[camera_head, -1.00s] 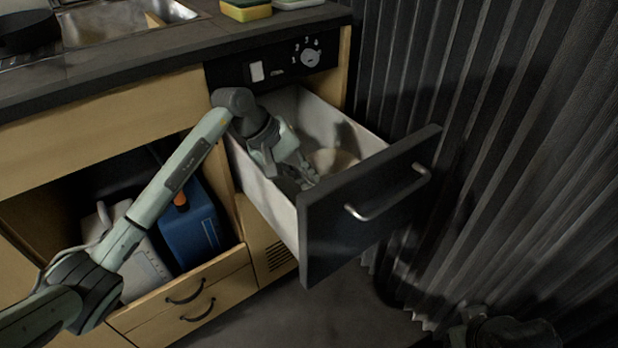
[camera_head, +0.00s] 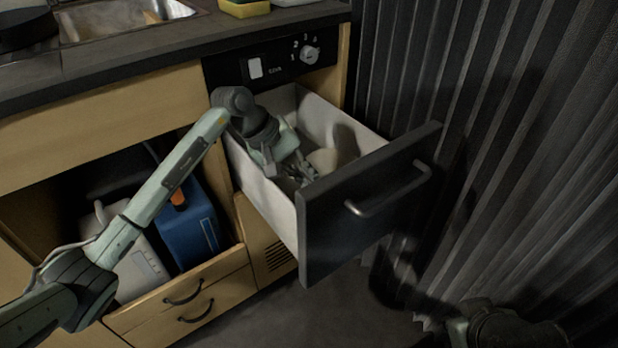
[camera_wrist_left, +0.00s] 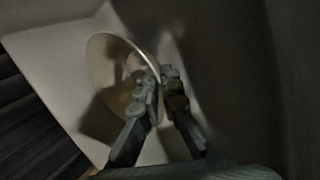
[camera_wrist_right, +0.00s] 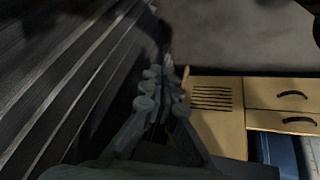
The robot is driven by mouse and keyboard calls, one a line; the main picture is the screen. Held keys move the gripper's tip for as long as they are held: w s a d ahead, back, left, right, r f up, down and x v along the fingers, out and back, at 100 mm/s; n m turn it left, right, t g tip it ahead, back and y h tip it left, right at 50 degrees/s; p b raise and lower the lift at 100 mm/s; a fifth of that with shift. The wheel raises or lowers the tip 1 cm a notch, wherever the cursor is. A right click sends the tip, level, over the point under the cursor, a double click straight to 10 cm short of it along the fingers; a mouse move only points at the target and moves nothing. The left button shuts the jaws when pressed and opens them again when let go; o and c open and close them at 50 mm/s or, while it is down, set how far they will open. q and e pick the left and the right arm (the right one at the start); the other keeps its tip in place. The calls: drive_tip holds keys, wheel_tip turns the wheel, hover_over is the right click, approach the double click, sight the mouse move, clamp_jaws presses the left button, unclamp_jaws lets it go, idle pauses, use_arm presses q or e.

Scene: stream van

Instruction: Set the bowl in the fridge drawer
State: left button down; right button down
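The pale bowl (camera_head: 322,160) is inside the open drawer, near its front panel, and looks tilted. My left gripper (camera_head: 303,174) reaches down into the drawer beside it. In the left wrist view the bowl (camera_wrist_left: 104,75) has its rim between my left fingers (camera_wrist_left: 162,80), which are closed on it. One finger is inside the bowl and one outside. The white-walled drawer (camera_head: 268,203) with a dark front is pulled out under the control panel. My right gripper (camera_wrist_right: 162,72) is empty, its fingers together, low beside the curtain.
A dark pleated curtain (camera_head: 520,130) borders the drawer on the right. The counter with a sink (camera_head: 105,22) and a sponge (camera_head: 245,8) is above. An open lower compartment holds a blue container (camera_head: 188,228) and a pale canister (camera_head: 138,262). Floor in front is clear.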

use_arm(q)
drive_tip(key=shift+s+a+f, duration=0.1)
drive_tip(key=shift+f, duration=0.2)
